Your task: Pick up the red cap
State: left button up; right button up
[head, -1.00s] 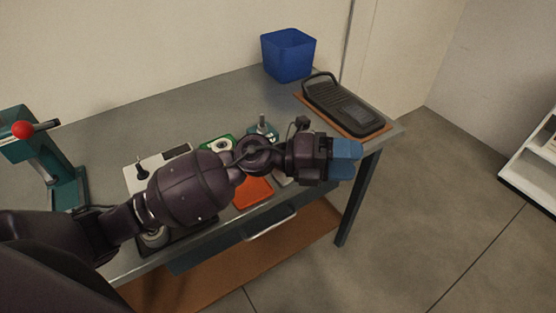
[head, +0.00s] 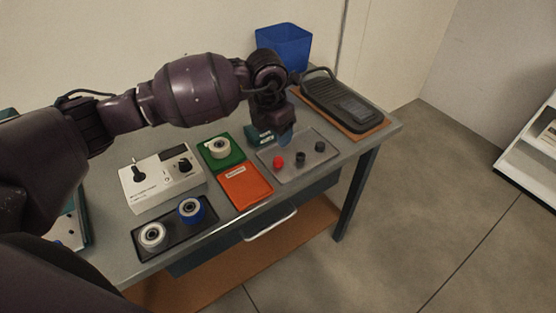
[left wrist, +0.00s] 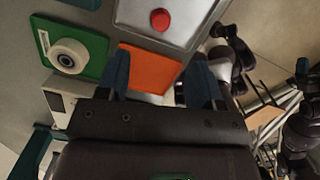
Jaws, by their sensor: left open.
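The red cap (head: 278,162) stands on a grey metal tray (head: 312,165) at the right part of the workbench, left of two dark caps (head: 310,152). In the left wrist view the red cap (left wrist: 161,20) shows near the top, on the pale tray. My right gripper is out of view.
An orange pad (head: 245,186) and a green pad (head: 226,163) with a white roll lie left of the tray. A control box (head: 150,198), a dark tray with two rollers (head: 172,243), a blue bin (head: 284,48) and a black device (head: 345,103) share the bench.

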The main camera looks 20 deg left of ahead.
aim_at(278, 159)
pick_arm(q)
jog(key=f, duration=0.6)
jog(key=w+f, duration=0.1)
jog(key=f, duration=0.2)
jog(key=shift+d+f, duration=0.3)
jog(key=shift+f, duration=0.1)
jog(key=c, duration=1)
